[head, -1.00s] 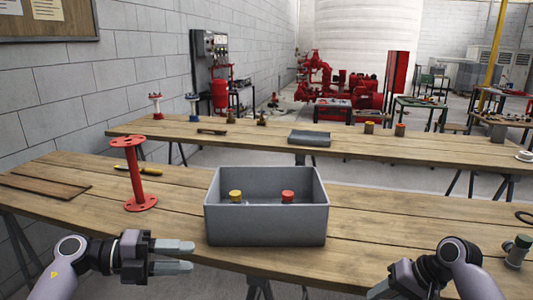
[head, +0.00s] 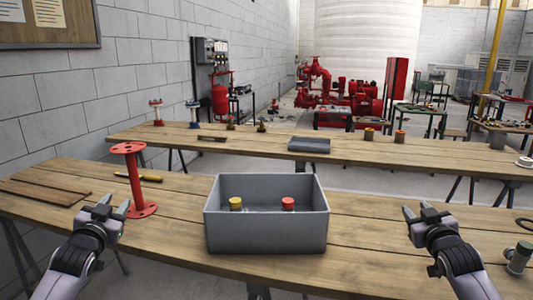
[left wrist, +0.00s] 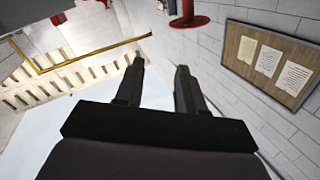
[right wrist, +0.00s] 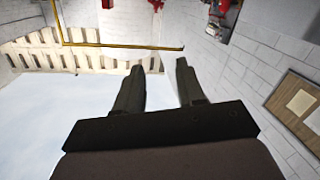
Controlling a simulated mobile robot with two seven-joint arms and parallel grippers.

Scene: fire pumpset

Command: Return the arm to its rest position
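My left gripper (head: 113,207) is at the lower left in the head view, in front of the near table (head: 370,223) and near the red flanged pipe (head: 137,180). Its fingers (left wrist: 160,88) stand apart with nothing between them in the left wrist view. My right gripper (head: 418,211) is at the lower right in the head view, to the right of the grey bin (head: 265,236). Its fingers (right wrist: 157,88) are also apart and empty in the right wrist view. Both grippers point up and forward, apart from the bin.
The bin holds a yellow-topped piece (head: 236,203) and a red-topped piece (head: 288,203). A yellow-handled tool (head: 136,177) lies behind the red pipe. A grey-green fitting (head: 519,256) stands at the right edge. The table between bin and right gripper is clear.

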